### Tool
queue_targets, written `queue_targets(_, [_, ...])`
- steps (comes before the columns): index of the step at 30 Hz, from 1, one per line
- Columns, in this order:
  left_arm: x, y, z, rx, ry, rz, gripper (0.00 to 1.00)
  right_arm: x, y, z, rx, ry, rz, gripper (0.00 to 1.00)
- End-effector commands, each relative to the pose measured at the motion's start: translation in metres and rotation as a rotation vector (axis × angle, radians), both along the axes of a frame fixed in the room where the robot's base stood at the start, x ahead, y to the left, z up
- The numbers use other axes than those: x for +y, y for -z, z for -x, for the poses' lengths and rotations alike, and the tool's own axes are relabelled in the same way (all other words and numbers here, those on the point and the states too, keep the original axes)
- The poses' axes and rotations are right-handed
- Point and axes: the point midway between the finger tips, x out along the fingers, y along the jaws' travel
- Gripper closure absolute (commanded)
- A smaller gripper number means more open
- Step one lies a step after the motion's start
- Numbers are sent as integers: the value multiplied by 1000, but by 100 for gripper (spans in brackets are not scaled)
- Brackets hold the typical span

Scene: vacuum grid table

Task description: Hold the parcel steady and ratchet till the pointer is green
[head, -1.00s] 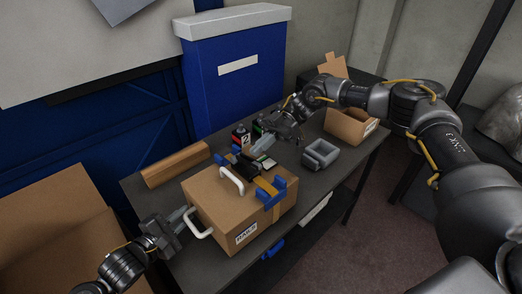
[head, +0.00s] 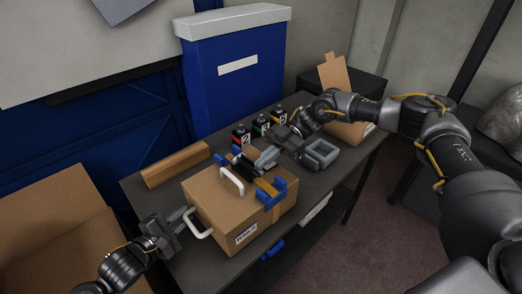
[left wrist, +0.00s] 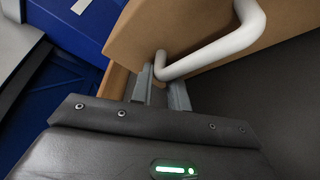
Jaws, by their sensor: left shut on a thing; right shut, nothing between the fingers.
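The parcel (head: 213,205) is a brown cardboard box with white handles on its top and near side. A dark ratchet (head: 243,173) sits on top. My left gripper (head: 184,218) is shut on the near-side white handle (head: 201,231); in the left wrist view this handle (left wrist: 215,52) passes between the fingers. My right gripper (head: 266,158) is shut and empty, just above the ratchet's far right end; I cannot tell whether it touches. No pointer or its colour can be made out.
A grey open tray (head: 320,154) is to the right, with a cardboard box (head: 347,131) beyond. A brown block (head: 175,164) lies at the table's left. A blue bin (head: 237,85) stands behind.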

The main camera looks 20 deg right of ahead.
Motion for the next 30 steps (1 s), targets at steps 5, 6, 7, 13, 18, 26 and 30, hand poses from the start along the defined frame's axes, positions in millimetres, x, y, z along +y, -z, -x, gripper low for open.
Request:
queue_targets(5, [0,0,0,1,0,1,100,0,0,0,1,-1,0,100])
queue_targets(6, [0,0,0,1,0,1,100,0,-1,0,1,-1,0,100])
queue_targets(7, [0,0,0,1,0,1,100,0,-2,0,1,-1,0,100])
queue_targets(13, [0,0,0,1,0,1,100,1,-23,-2,-1,1,0,100])
queue_targets(18, [0,0,0,1,0,1,100,-14,-45,-10,-1,3,5,100])
queue_targets(26, [0,0,0,1,0,1,100,-59,-56,-27,1,2,4,100])
queue_targets(30, [0,0,0,1,0,1,100,-75,-60,-33,1,1,2,100])
